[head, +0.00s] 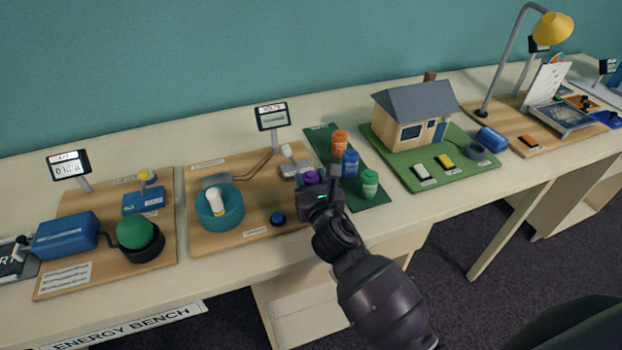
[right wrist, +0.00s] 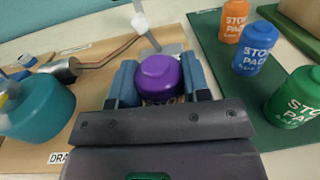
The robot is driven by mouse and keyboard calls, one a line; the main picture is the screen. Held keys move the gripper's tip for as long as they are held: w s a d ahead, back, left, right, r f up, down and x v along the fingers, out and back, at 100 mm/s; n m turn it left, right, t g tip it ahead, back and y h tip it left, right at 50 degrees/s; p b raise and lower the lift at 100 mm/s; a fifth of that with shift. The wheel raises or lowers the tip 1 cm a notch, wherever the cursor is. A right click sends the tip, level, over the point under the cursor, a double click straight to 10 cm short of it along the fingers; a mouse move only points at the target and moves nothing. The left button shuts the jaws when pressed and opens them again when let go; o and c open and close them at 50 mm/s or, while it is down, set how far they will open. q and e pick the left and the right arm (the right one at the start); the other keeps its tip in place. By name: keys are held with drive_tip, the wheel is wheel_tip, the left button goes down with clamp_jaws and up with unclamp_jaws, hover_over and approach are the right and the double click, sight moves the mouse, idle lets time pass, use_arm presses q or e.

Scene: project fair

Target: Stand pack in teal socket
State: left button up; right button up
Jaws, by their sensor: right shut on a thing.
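My right gripper (head: 316,188) is shut on a purple pack (right wrist: 159,78), with a blue-grey finger on each side of it. The pack's purple top (head: 311,177) also shows in the head view; its lower part is hidden. The gripper is at the right edge of a wooden board, beside the dark green mat. A round teal container (head: 222,217), the only teal holder I see, stands on the board left of the gripper. A white and yellow piece (head: 214,201) stands inside it. The container also shows at the left of the right wrist view (right wrist: 35,105). My left gripper is not in view.
Orange (head: 340,142), blue (head: 350,164) and green packs (head: 370,184) stand on the mat (head: 322,133) right of my gripper. A small display (head: 272,117) stands behind. A grey block with a white lever (head: 291,163) and a blue knob (head: 277,218) are on the board.

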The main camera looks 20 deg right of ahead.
drive_tip(key=shift+f, duration=0.45)
drive_tip(key=o, duration=0.7)
drive_tip(key=shift+s, duration=0.85)
drive_tip(key=shift+s+a, duration=0.1)
drive_tip(key=shift+s, duration=1.45)
drive_tip(key=shift+s+p, duration=0.4)
drive_tip(key=shift+s, duration=1.5)
drive_tip(key=shift+s+a, duration=0.1)
drive_tip(key=shift+s, duration=1.15)
